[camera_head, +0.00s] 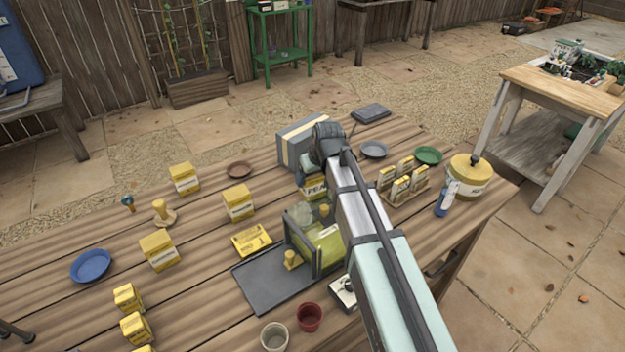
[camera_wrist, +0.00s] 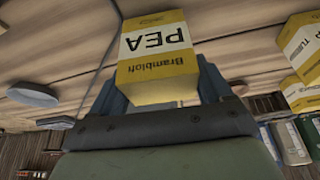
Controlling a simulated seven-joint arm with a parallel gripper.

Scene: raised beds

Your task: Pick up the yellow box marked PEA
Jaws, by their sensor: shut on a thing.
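The yellow box marked PEA (camera_wrist: 157,50) is between the fingers of my gripper (camera_wrist: 162,88) in the wrist view. It has a white label band and its lettering appears upside down there. My gripper is shut on it, with one blue-grey finger at each side. In the head view the PEA box (camera_head: 313,188) shows only in part, below the dark end of my arm and behind the clear-sided case. I cannot tell whether its base touches the table.
A clear-sided case (camera_head: 328,243) and dark tray (camera_head: 268,290) stand close in front. A grey box (camera_head: 296,148) is behind. Other yellow boxes (camera_head: 238,203) stand left; a packet rack (camera_head: 396,195) and yellow tin (camera_head: 470,182) stand right.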

